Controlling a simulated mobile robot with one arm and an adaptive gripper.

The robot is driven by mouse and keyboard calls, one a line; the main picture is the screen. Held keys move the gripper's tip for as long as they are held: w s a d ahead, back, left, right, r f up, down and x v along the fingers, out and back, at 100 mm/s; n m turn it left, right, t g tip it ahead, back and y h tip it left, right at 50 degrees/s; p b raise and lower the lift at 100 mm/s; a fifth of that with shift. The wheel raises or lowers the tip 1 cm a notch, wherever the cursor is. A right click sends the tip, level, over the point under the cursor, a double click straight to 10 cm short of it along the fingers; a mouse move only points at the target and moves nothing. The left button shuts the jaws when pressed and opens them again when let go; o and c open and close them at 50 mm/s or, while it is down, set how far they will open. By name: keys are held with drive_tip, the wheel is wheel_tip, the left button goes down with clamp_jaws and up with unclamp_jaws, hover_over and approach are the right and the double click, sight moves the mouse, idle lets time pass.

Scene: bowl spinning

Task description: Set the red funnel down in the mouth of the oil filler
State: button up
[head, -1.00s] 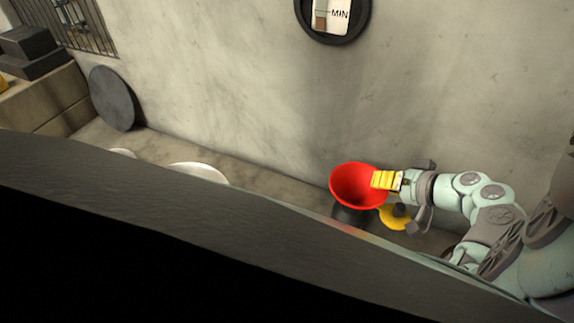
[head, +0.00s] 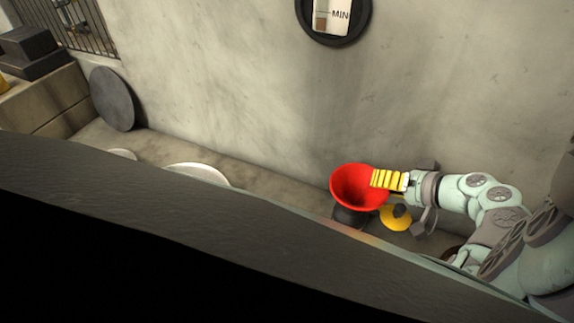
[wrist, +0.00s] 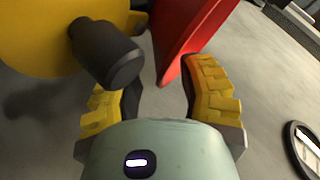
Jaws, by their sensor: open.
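The red funnel (head: 352,190) stands wide end up over a dark round body (head: 350,217), which looks like the oil filler. Its spout and the filler's mouth are hidden, so I cannot tell how they meet. My gripper (head: 378,179) is at the funnel's right rim, with its yellow ribbed finger pads in front of it. In the wrist view my gripper (wrist: 160,92) is open, its two fingers apart. The funnel (wrist: 185,35) shows there as a red wall just beyond the fingers, close to the right one. Nothing shows clamped between the fingers.
A yellow disc (head: 396,222) with a black knob lies below my gripper; in the wrist view its knob (wrist: 106,55) is close to the left finger. A dark ledge (head: 130,190) crosses the front. White round dishes (head: 200,172) stand left. A wall gauge (head: 333,15) hangs above.

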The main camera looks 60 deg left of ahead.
drive_tip(key=v, duration=1.1)
drive_tip(key=shift+r, duration=0.1)
